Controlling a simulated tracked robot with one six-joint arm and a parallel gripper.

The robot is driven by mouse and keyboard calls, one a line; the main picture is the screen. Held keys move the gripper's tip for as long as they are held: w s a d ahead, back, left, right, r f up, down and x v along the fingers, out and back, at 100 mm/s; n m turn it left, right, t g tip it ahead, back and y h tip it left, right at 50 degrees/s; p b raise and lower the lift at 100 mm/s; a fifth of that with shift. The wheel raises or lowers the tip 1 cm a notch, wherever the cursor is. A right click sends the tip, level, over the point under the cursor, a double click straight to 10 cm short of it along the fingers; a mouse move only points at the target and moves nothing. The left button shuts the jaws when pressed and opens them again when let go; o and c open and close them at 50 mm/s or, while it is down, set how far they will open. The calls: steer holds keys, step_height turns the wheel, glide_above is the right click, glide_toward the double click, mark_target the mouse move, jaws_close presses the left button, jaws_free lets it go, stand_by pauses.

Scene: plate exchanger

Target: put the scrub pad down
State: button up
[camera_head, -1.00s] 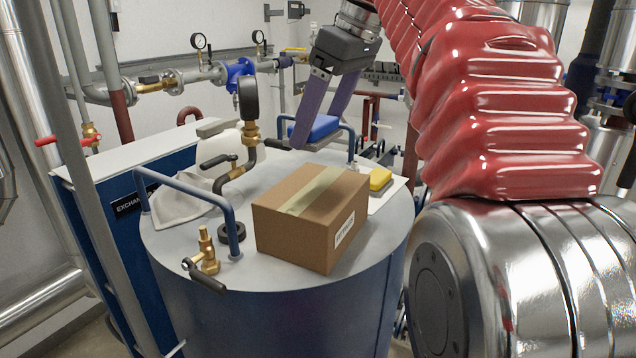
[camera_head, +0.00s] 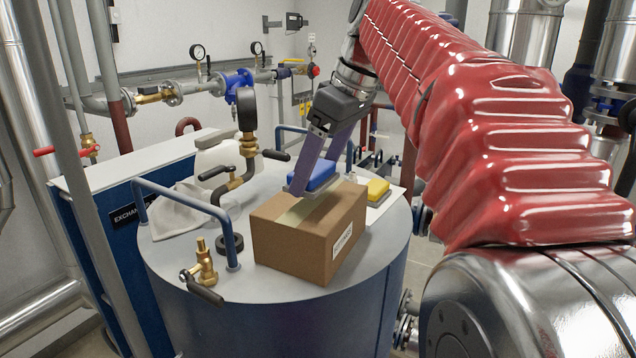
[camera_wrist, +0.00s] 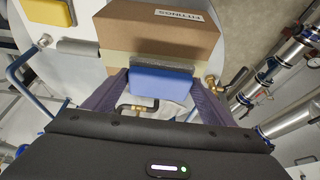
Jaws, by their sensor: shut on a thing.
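A blue scrub pad (camera_head: 320,174) with a grey scouring face is gripped between the two purple-grey fingers of my gripper (camera_head: 318,183). In the wrist view, the pad (camera_wrist: 161,84) spans the gap between both fingers, its grey side toward the box. In the head view, the pad is over the top of the cardboard box (camera_head: 292,240), which has a tape strip and a label. In the wrist view, the box (camera_wrist: 158,38) reads FITTINGS. I cannot tell whether the pad touches the box top.
The box stands on a round tank lid (camera_head: 275,285). A yellow pad (camera_head: 377,189) lies on a white sheet behind the box. A blue handle (camera_head: 232,235), brass valve (camera_head: 205,262), pressure gauge (camera_head: 246,110) and grey cloth (camera_head: 180,212) are to the left.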

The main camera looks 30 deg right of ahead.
mark_target(324, 169)
steer(key=shift+f, duration=1.5)
steer(key=shift+f, duration=0.2)
steer(key=o, duration=0.9)
steer(key=v, duration=1.4)
steer(key=shift+w+d, duration=0.15)
steer(key=shift+w, duration=0.05)
steer(key=shift+f, duration=0.1)
